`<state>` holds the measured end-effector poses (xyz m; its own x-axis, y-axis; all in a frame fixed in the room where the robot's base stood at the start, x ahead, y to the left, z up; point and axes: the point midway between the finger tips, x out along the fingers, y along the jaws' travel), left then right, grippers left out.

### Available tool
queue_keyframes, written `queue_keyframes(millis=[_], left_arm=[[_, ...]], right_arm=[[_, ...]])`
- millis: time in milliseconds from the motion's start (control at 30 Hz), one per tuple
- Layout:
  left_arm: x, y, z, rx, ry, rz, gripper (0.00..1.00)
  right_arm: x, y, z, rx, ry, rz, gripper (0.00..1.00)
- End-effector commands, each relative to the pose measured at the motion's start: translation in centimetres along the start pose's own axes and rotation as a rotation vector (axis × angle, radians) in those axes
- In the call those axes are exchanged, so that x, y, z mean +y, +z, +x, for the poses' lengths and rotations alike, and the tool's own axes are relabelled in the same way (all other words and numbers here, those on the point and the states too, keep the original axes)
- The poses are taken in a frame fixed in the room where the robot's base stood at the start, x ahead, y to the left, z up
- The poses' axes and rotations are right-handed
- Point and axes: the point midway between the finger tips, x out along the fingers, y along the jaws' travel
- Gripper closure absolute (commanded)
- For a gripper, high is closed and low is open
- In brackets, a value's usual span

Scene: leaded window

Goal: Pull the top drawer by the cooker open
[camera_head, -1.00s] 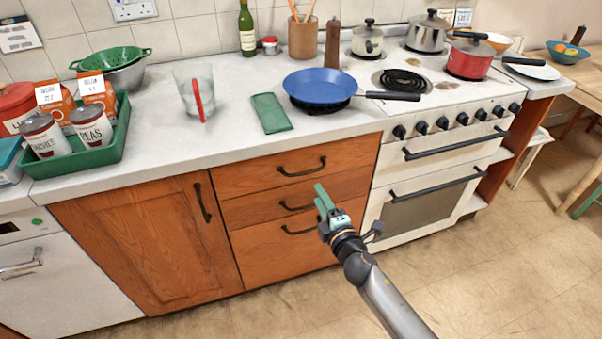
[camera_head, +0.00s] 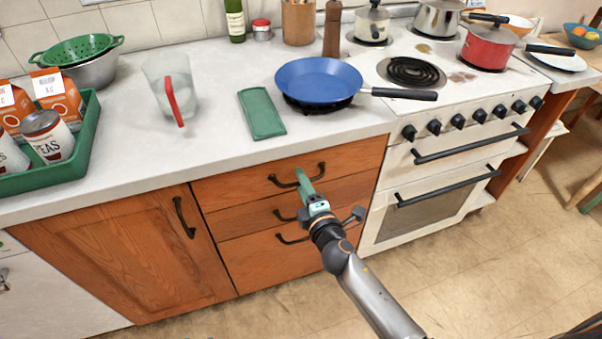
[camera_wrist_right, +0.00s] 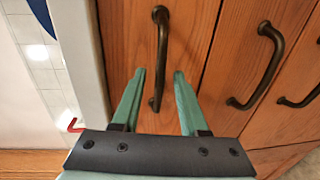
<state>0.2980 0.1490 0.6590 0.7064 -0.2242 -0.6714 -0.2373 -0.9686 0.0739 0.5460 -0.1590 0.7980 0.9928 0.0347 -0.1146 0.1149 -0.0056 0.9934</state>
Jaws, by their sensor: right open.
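The top drawer (camera_head: 240,190) by the cooker is shut, its wooden front flush with the cabinet. Its dark bow handle (camera_head: 297,176) is partly covered by my right gripper (camera_head: 303,177) in the head view. In the right wrist view the top drawer's handle (camera_wrist_right: 161,60) lies between the two green fingers of my right gripper (camera_wrist_right: 159,72). The fingers are open, one on each side of the handle, with a gap to it on both sides. How far the tips reach past the bar is hard to tell. My left gripper does not show clearly.
Two more drawers with handles (camera_wrist_right: 257,66) lie below. The white cooker (camera_head: 408,215) stands right of them, a cupboard door (camera_head: 120,250) left. Above, the worktop (camera_head: 215,125) holds a blue pan (camera_head: 318,80), a green cloth (camera_head: 262,113) and a jug (camera_head: 170,85). The floor in front is clear.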

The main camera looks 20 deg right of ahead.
Motion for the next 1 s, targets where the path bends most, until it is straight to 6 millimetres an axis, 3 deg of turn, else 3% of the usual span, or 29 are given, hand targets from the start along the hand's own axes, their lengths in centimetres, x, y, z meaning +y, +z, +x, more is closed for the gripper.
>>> queue_keyframes(millis=[467, 833, 1000], left_arm=[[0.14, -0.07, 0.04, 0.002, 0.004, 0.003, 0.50], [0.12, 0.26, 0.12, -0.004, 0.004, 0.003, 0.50], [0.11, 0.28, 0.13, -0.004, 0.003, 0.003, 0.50]], right_arm=[[-0.11, -0.30, -0.13, -0.001, 0.000, 0.000, 0.58], [-0.11, -0.28, -0.12, -0.001, 0.000, 0.000, 0.99], [-0.11, -0.28, -0.12, -0.001, 0.000, 0.000, 1.00]])
